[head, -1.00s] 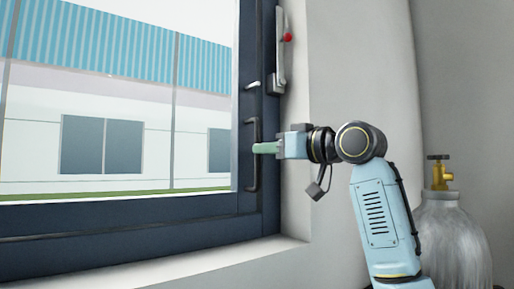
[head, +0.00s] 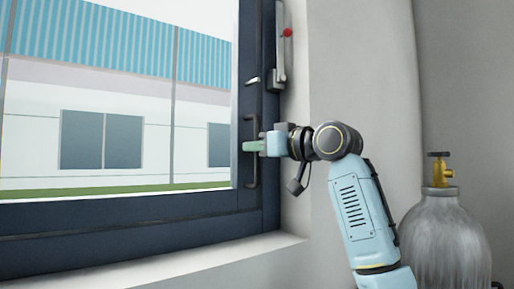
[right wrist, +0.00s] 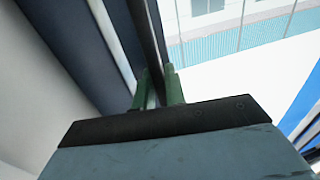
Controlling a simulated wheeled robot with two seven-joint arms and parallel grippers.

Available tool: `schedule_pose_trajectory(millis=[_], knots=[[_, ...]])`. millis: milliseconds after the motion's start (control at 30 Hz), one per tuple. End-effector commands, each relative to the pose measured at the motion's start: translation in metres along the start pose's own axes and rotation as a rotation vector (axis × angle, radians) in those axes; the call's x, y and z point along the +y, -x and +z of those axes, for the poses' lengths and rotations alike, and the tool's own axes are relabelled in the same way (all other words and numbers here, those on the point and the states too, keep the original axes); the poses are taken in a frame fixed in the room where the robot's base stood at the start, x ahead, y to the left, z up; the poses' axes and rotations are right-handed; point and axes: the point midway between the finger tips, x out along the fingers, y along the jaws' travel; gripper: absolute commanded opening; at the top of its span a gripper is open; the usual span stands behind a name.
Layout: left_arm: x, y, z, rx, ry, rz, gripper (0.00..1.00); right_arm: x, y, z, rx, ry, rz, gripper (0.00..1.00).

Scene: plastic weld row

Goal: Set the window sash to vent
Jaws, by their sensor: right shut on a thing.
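The window sash (head: 247,213) is a dark blue frame around a large pane at the left of the head view. A black vertical pull handle (head: 252,180) stands on its right stile. It also shows as a dark bar (right wrist: 147,35) in the right wrist view. My right gripper (head: 254,146) reaches it from the right. Its green fingers (right wrist: 160,88) are shut on the bar, one on each side. A small silver lever (head: 253,80) sits above the handle. I cannot tell whether the sash stands slightly open. My left gripper is not in view.
A grey metal fitting with a red knob (head: 287,33) is mounted on the frame's right side, above my gripper. The pale sill (head: 220,258) runs below the window. A grey gas cylinder (head: 445,235) with a yellow valve stands at the right, near my right arm.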

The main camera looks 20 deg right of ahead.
Motion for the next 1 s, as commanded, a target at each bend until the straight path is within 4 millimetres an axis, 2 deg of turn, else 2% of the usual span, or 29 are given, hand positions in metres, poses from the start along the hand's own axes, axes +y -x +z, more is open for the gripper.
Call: schedule_pose_trajectory(millis=[167, 233, 333, 367, 433, 600, 700, 833, 1000], knots=[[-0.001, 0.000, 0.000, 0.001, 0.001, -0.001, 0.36, -0.002, -0.001, 0.001, -0.001, 0.000, -0.001, 0.00], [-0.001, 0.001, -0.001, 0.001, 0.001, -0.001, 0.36, -0.009, -0.003, 0.001, -0.003, 0.003, -0.002, 0.00], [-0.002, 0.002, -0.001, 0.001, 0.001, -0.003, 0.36, -0.033, -0.007, 0.001, -0.004, 0.004, -0.009, 0.00], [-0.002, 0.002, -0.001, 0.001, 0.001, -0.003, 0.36, -0.033, -0.007, 0.001, -0.005, 0.002, -0.008, 0.00], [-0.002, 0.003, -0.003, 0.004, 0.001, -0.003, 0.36, -0.046, -0.011, 0.002, -0.006, 0.001, -0.013, 0.00], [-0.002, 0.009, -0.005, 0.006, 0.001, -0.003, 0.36, -0.091, -0.019, 0.002, -0.008, 0.001, -0.019, 0.00], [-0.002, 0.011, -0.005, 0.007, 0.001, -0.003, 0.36, -0.106, -0.022, 0.002, -0.009, 0.000, -0.016, 0.00], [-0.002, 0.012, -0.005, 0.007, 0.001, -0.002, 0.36, -0.111, -0.022, 0.003, -0.007, -0.001, -0.007, 0.00], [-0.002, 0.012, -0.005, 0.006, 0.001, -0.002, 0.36, -0.104, -0.020, 0.002, -0.005, -0.002, 0.009, 0.00]])
